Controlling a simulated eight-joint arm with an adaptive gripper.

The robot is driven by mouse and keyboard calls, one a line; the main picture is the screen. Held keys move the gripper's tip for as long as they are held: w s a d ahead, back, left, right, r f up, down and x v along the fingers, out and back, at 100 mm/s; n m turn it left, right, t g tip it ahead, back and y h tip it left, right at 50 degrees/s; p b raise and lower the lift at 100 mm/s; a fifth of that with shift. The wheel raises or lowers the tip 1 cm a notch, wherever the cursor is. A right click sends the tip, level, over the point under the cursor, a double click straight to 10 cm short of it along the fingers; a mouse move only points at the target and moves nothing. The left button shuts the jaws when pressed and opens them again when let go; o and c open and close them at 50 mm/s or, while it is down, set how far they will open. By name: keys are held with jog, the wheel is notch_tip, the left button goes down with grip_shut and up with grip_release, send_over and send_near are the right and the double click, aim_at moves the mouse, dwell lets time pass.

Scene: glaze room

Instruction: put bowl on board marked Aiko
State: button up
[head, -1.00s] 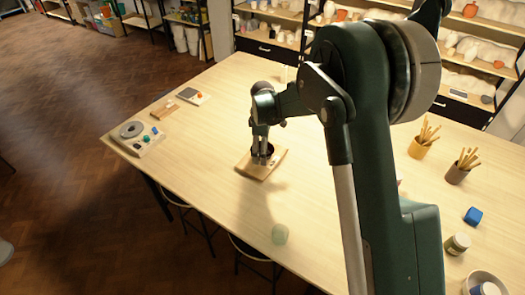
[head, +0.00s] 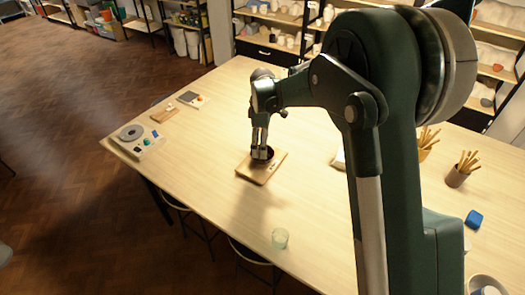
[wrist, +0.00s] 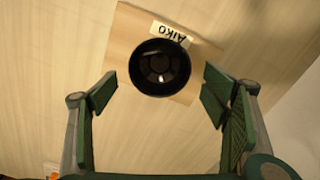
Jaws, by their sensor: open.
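In the head view my gripper (head: 261,153) points down over the board (head: 262,174), hiding much of the bowl (head: 268,155).
A pot of sticks (head: 460,172) and a blue block (head: 474,218) are at the right.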

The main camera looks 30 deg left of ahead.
jog(key=shift+r, duration=3)
jog(key=d+r+m+t, duration=0.1)
jog(key=d+r+m, duration=0.35)
jog(key=d, duration=0.85)
jog(key=d+r+m+t+y, duration=0.1)
jog(key=d+r+m, duration=0.1)
jog(key=d+r, duration=0.8)
jog(key=d+r+m+t, duration=0.1)
jog(key=d+r+m, duration=0.3)
jog(key=d, duration=1.1)
jog(key=s+d+r+m+t, duration=0.1)
jog(key=s+d+m, duration=0.1)
jog(key=s+d, duration=0.45)
jog(key=s+d+r+m+t, duration=0.1)
jog(key=s+d+m, duration=0.2)
jog(key=d, duration=0.7)
jog(key=s+d+f+m+t, duration=0.1)
jog(key=s+d+f+m, duration=0.1)
jog(key=s+d, duration=0.5)
jog(key=s+d+f+m+t+h, duration=0.1)
jog(key=s+d+f+m, duration=0.2)
jog(key=s+d+m, duration=0.2)
jog(key=shift+s+d, duration=0.85)
jog(key=shift+d, duration=0.1)
